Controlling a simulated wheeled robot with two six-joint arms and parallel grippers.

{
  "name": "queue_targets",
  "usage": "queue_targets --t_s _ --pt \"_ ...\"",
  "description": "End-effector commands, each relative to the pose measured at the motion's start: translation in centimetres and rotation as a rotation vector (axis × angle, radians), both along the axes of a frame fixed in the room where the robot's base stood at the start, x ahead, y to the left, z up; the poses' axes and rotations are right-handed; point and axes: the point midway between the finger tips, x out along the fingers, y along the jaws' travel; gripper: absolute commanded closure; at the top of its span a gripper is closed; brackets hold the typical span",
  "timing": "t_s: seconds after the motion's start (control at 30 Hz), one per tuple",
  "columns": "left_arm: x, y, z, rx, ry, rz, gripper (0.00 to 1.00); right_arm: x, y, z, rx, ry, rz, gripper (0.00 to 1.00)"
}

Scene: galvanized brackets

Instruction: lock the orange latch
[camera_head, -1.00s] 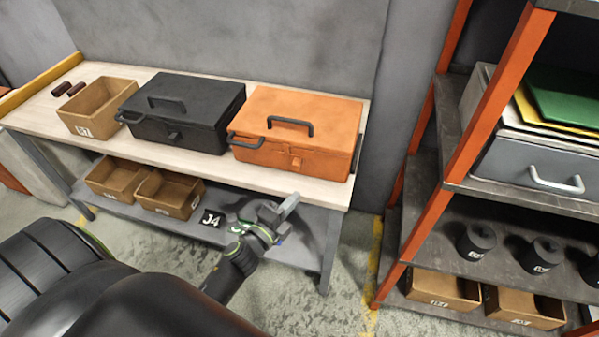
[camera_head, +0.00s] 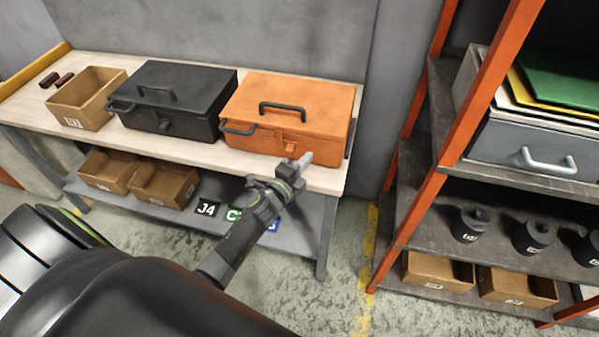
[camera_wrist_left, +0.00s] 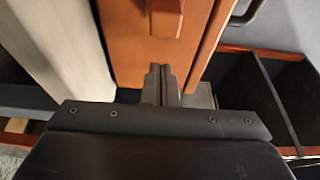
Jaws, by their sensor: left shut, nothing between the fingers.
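The orange toolbox (camera_head: 325,104) sits closed at the right end of the bench, with a dark handle on its lid. Its small orange latch (camera_head: 290,147) is on the middle of the front face. In the left wrist view the latch (camera_wrist_left: 165,18) is at the top centre, beyond the fingers. My left gripper (camera_head: 304,161) is just in front of and below the latch, shut and empty. Its closed fingertips (camera_wrist_left: 160,72) show apart from the latch in the wrist view. I cannot tell whether the latch is locked. My right gripper is not in view.
A black toolbox (camera_head: 180,97) stands left of the orange one, with an open cardboard bin (camera_head: 88,98) beyond it. The bench top (camera_head: 140,148) has a bare front strip. An orange-framed shelf rack (camera_head: 465,105) stands to the right.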

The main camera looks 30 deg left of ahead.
Motion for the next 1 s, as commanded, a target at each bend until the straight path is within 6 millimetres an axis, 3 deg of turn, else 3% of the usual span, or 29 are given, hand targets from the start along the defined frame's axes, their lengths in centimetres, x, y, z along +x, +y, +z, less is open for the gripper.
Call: queue_targets --t_s 0.03,0.2,0.7,1.0 --pt "-0.4 1.1 -0.2 0.006 0.005 0.002 1.00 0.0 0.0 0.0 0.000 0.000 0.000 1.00" --pt "-0.8 2.6 -0.2 0.004 0.005 0.001 1.00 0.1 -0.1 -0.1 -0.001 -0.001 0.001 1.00" --pt "-1.0 3.3 -0.2 0.002 0.005 0.001 1.00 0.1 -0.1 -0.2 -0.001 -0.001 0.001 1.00" --pt "-1.8 6.8 -0.3 0.004 0.005 0.001 1.00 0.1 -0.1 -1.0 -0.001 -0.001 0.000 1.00"
